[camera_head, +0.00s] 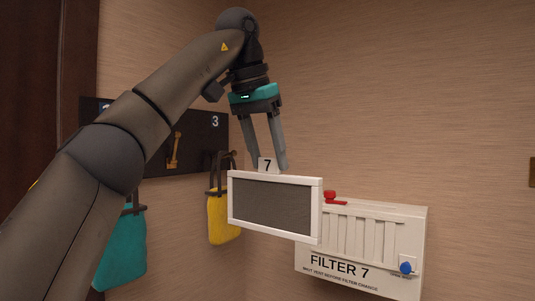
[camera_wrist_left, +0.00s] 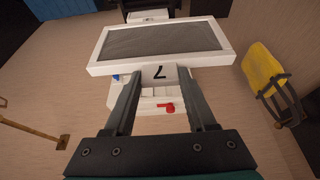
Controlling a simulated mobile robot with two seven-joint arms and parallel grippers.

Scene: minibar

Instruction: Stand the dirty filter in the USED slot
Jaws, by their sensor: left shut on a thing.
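The dirty filter is a flat panel with a white frame and dark grey mesh (camera_head: 272,205). It carries a tab marked 7 on its top edge. It hangs in the air, in front of the white FILTER 7 housing (camera_head: 370,250) and overlapping its left end in the head view. My left gripper (camera_head: 268,166) is shut on the tab from above. In the left wrist view the filter (camera_wrist_left: 160,38) lies beyond the fingers, with the tab between them (camera_wrist_left: 159,75). I cannot make out a slot marked USED in either view. My right gripper is not in view.
The housing has a red lever (camera_head: 331,196) and a blue knob (camera_head: 406,268). A dark board (camera_head: 203,135) with numbered hooks hangs on the wall to the left. A yellow bag (camera_head: 222,218) and a teal bag (camera_head: 122,245) hang below it. The right wall is mostly bare.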

